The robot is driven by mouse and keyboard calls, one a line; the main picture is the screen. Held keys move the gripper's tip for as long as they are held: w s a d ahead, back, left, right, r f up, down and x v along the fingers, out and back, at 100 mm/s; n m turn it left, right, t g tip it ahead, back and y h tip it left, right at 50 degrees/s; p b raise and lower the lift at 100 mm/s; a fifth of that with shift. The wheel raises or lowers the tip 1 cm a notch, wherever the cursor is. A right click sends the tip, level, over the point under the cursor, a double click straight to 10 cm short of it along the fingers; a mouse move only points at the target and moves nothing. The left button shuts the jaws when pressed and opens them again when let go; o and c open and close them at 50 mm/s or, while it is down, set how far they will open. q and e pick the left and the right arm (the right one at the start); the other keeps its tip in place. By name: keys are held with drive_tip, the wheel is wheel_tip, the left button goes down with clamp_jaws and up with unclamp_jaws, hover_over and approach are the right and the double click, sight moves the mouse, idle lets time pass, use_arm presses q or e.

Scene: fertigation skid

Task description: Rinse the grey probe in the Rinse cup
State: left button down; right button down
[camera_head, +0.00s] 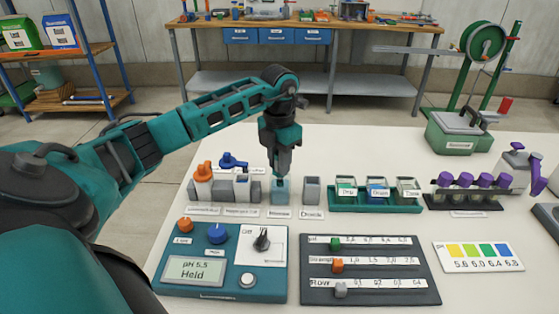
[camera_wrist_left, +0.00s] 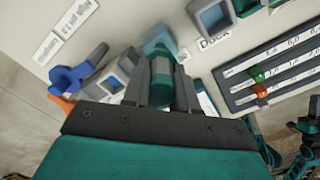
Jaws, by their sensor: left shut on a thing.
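My left gripper (camera_head: 280,174) points down, right over the Rinse cup (camera_head: 279,195), a small bluish cup with its label in front. In the left wrist view my left gripper (camera_wrist_left: 161,85) is shut on an upright cylinder, taken to be the grey probe (camera_wrist_left: 161,72), which looks greenish there. The lower end of the probe is in line with the Rinse cup (camera_wrist_left: 158,38). Whether its tip is inside the cup is hidden by the fingers and rim.
An orange-topped probe (camera_head: 203,174) and a blue one (camera_head: 233,160) stand left of the cup. A grey cup (camera_head: 312,190) is close on the right, then a green tray (camera_head: 375,205). A control box (camera_head: 222,265) reading "pH 5.5 Held" and a slider board (camera_head: 368,270) lie in front.

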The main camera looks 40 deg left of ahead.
idle(0.4)
use_arm(q)
drive_tip(key=shift+f+b, duration=0.5)
drive_tip(key=shift+f, duration=0.2)
drive_tip(key=shift+r, duration=0.15)
drive_tip(key=shift+r+p, duration=0.75)
drive_tip(key=shift+p, duration=0.05)
drive_tip(key=shift+f, duration=0.15)
drive_tip(key=shift+f+b, duration=0.55)
drive_tip(key=shift+f, duration=0.2)
